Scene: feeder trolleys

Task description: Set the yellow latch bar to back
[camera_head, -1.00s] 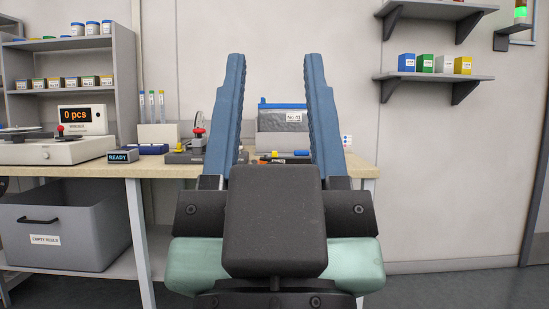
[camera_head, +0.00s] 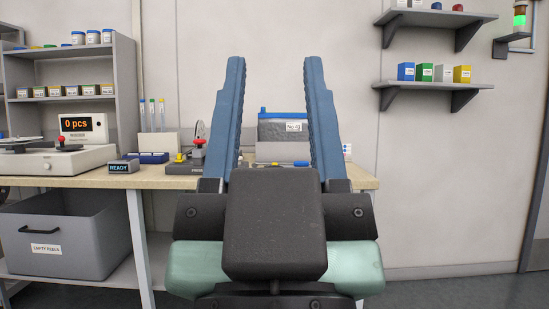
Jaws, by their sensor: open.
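My gripper (camera_head: 277,62) is in the centre foreground, its two blue fingers pointing up and away, wide apart with nothing between them but the view of the bench and wall. I cannot surely pick out the yellow latch bar. A small yellow part (camera_head: 180,157) shows at a dark device with a red-topped piece (camera_head: 198,142), left of the left finger. Another small yellow piece (camera_head: 271,164) lies on the bench between the fingers, near a blue piece (camera_head: 301,164). My gripper hides part of the bench, and its fingers appear apart from all these things.
The wooden bench (camera_head: 165,181) carries a scale (camera_head: 50,160), a READY box (camera_head: 123,166) and a grey bin labelled No 41 (camera_head: 284,132). A shelf rack (camera_head: 124,80) stands left; wall shelves (camera_head: 434,87) hang right. An empty-reels crate (camera_head: 60,230) sits below. Floor at right is clear.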

